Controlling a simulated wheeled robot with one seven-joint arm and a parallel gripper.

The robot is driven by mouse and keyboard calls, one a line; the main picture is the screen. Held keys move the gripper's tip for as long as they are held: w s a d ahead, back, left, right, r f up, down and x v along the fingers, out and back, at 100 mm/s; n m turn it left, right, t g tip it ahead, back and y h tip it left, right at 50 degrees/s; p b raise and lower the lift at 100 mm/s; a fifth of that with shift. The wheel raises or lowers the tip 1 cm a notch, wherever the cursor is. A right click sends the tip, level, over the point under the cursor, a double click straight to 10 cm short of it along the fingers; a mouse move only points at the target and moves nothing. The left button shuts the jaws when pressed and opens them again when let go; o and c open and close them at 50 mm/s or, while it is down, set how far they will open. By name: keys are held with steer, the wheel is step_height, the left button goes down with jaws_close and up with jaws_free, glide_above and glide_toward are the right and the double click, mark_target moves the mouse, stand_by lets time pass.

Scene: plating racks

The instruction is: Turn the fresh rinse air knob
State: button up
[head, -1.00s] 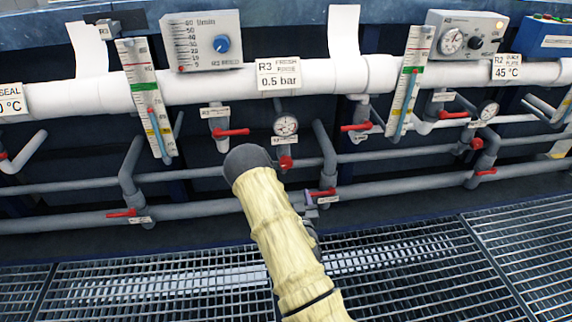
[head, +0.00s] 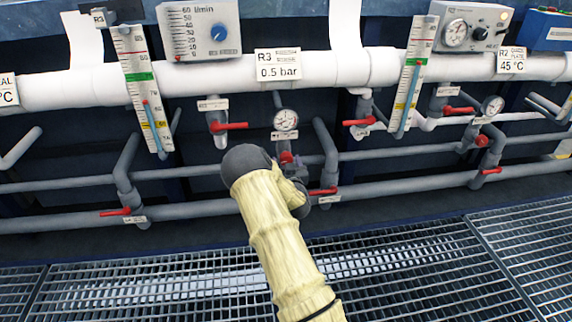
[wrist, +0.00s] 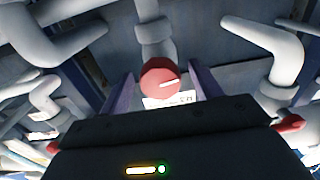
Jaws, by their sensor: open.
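The red round knob (head: 286,157) sits just below a pressure gauge, under the R3 sign reading 0.5 bar. In the wrist view the knob (wrist: 160,77) faces me, with a white pointer line angled slightly up to the right. My gripper (wrist: 162,88) is open, with one purple finger on each side of the knob in the picture. Gaps show on both sides; I cannot tell whether the fingertips reach around it. In the head view my gripper (head: 298,178) is just below the knob, partly hidden by my forearm. A white label below the knob is partly covered by the gripper body.
The gauge (head: 285,120) is right above the knob. A red valve lever (head: 323,191) is close by at lower right, another (head: 230,126) at upper left. Grey pipes (head: 400,186) run across behind. The grating floor (head: 400,270) in front is clear.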

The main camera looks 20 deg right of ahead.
steer(key=shift+w+d, duration=0.15)
steer(key=shift+w, duration=0.55)
steer(key=c, duration=1)
steer(key=shift+o, duration=0.2)
steer(key=shift+n, duration=0.3)
steer(key=n+p, duration=0.1)
steer(key=n, duration=0.2)
steer(key=shift+p, duration=0.35)
steer(key=shift+s+n+p, duration=0.1)
steer(key=shift+n+p, duration=0.45)
steer(key=shift+n, duration=1.15)
